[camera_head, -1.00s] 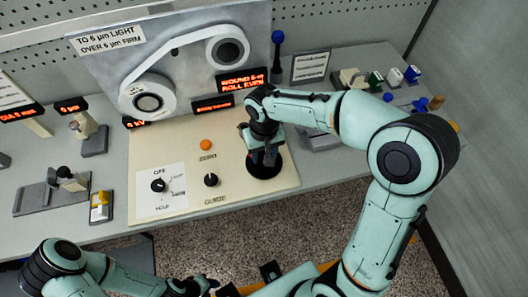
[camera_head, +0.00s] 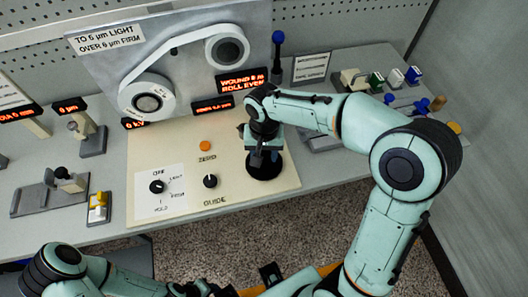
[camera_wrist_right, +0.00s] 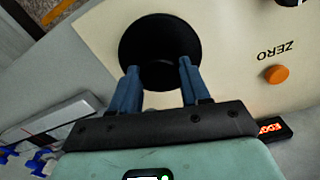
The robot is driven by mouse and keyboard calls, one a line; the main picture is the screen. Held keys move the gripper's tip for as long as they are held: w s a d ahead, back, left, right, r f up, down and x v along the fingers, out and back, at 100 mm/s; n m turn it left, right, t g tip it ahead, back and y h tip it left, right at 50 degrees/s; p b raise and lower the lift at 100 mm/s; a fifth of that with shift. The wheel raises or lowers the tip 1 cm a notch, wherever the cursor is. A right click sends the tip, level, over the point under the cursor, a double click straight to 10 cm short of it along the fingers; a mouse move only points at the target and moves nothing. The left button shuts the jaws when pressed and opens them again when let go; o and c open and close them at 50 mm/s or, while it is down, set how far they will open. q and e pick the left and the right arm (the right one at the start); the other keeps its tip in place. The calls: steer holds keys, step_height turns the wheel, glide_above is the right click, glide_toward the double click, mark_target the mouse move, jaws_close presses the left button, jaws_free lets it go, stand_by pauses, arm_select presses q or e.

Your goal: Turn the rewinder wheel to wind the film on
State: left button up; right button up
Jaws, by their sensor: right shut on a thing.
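The rewinder wheel (camera_head: 264,168) is a black disc on the cream panel's right side; it also shows as a dark round in the right wrist view (camera_wrist_right: 152,40). My right gripper (camera_head: 264,158) points down over it. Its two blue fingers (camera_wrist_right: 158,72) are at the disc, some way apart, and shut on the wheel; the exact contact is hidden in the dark. White film (camera_head: 185,40) runs between a left roll (camera_head: 168,105) and an upper right roll (camera_head: 210,48) on the grey upright plate. My left gripper (camera_head: 205,288) is low at the bottom edge, its fingers unclear.
The cream panel (camera_head: 230,190) carries an orange ZERO button (camera_head: 205,146), a GUIDE knob (camera_head: 210,181) and a selector knob (camera_head: 157,186). A lit red display (camera_head: 242,80) reads "WOUND" and "ROLL EVEN". Small fixtures stand left and right on the bench.

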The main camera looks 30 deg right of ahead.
mark_target(264, 156)
steer(key=o, duration=1.1)
steer(key=shift+c, duration=0.2)
steer(key=shift+r, duration=0.15)
arm_select(q)
steer(key=shift+w+r+p, duration=0.35)
steer(key=shift+r+p, duration=0.1)
steer(key=shift+r, duration=0.15)
steer(key=shift+w+r+p, duration=0.35)
steer(key=shift+r+p, duration=0.1)
steer(key=shift+r, duration=0.1)
arm_select(e)
step_height(264, 156, up, 13)
steer(key=shift+r, duration=0.1)
